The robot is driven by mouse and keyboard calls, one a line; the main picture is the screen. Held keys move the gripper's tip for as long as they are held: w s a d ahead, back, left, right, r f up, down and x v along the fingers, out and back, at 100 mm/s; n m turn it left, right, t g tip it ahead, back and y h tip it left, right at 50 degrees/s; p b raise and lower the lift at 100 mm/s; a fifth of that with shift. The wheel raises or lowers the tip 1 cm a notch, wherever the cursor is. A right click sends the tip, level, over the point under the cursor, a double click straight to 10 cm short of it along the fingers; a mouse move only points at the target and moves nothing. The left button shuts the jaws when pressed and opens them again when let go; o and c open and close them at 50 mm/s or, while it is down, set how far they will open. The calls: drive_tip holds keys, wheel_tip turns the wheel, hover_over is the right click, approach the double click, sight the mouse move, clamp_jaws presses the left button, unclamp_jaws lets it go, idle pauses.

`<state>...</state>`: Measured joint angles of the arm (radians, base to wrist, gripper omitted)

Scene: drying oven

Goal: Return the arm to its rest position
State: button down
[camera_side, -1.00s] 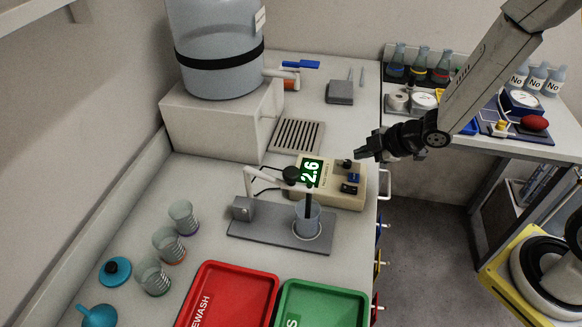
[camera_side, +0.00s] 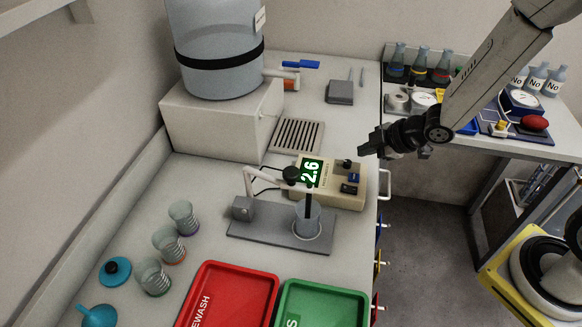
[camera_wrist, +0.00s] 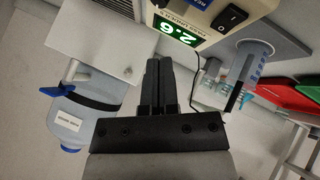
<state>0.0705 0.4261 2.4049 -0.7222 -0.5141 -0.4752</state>
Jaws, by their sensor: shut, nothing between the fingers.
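My gripper (camera_side: 364,147) is black and hangs in the air at the right edge of the bench, just above and behind the beige meter (camera_side: 349,190). Its fingers point left and are shut, with nothing between them. In the wrist view the two fingers of my gripper (camera_wrist: 158,66) lie side by side. The meter, which also shows in the wrist view (camera_wrist: 213,22), reads 2.6 in green. My gripper looks apart from the meter and the bench.
A probe stand (camera_side: 280,234) holds a probe in a beaker (camera_side: 307,222). A large tank (camera_side: 216,70) stands on a white box (camera_side: 222,125). Red (camera_side: 268,278) and green (camera_side: 322,286) trays lie in front. A side bench (camera_side: 482,139) carries flasks. Open floor shows at right.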

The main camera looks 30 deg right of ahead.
drive_tip(key=s+d+r+m+g+h, duration=0.1)
drive_tip(key=s+r+m+g, duration=0.1)
drive_tip(key=s+m, duration=0.4)
drive_tip(key=s+d+r+m+g+h, duration=0.2)
drive_tip(key=s+m+g, duration=0.1)
drive_tip(key=s+m, duration=0.3)
drive_tip(key=shift+m+h, duration=0.3)
drive_tip(key=shift+m, duration=0.5)
